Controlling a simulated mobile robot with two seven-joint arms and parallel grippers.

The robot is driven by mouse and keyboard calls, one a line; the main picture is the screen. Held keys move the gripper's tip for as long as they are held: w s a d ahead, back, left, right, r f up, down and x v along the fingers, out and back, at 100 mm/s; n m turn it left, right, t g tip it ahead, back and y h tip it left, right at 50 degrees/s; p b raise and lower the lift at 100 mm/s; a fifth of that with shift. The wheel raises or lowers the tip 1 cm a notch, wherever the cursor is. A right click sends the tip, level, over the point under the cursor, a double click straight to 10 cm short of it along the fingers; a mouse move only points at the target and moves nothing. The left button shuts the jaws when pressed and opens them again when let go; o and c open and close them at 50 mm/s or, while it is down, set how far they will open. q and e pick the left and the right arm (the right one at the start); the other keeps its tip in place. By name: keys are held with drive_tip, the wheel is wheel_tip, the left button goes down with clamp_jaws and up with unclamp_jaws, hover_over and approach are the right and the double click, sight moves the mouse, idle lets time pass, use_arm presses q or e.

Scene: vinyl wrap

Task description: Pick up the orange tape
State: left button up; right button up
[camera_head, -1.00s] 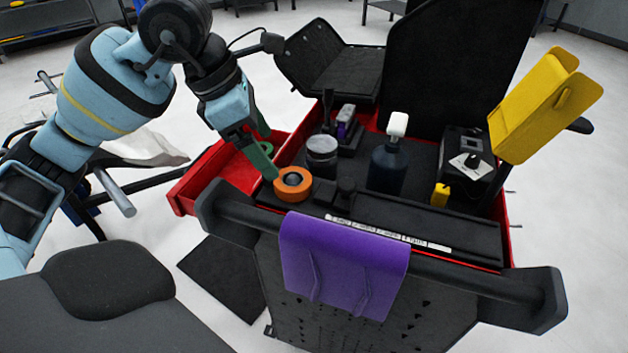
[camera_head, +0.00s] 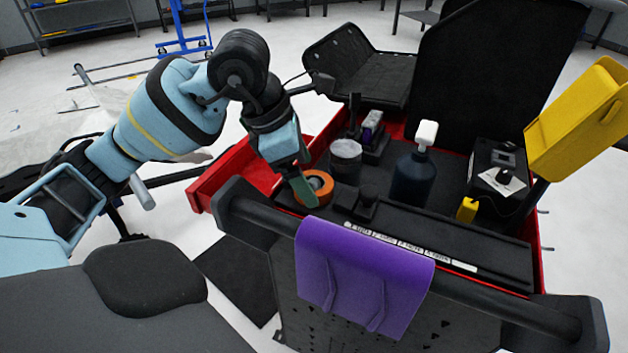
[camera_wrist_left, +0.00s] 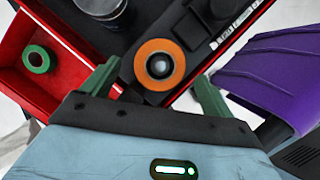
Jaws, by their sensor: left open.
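The orange tape (camera_head: 317,183) is a round roll lying flat on the black top of the red cart, near its left front corner. In the left wrist view the orange tape (camera_wrist_left: 160,64) shows from above, ahead of and between the two green fingers. My left gripper (camera_head: 303,188) is just above the tape in the head view, and one finger covers part of its left side. In the left wrist view my left gripper (camera_wrist_left: 155,85) is open and empty, with a finger toward each side of the roll. My right gripper is not in view.
A green tape roll (camera_wrist_left: 38,59) lies in the open red drawer (camera_head: 235,175) at left. A clear jar (camera_head: 346,160) and a dark bottle with a white cap (camera_head: 413,175) stand behind the tape. A purple holder (camera_head: 365,270) hangs on the front rail.

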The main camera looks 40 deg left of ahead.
use_arm(q)
drive_tip(key=shift+x, duration=1)
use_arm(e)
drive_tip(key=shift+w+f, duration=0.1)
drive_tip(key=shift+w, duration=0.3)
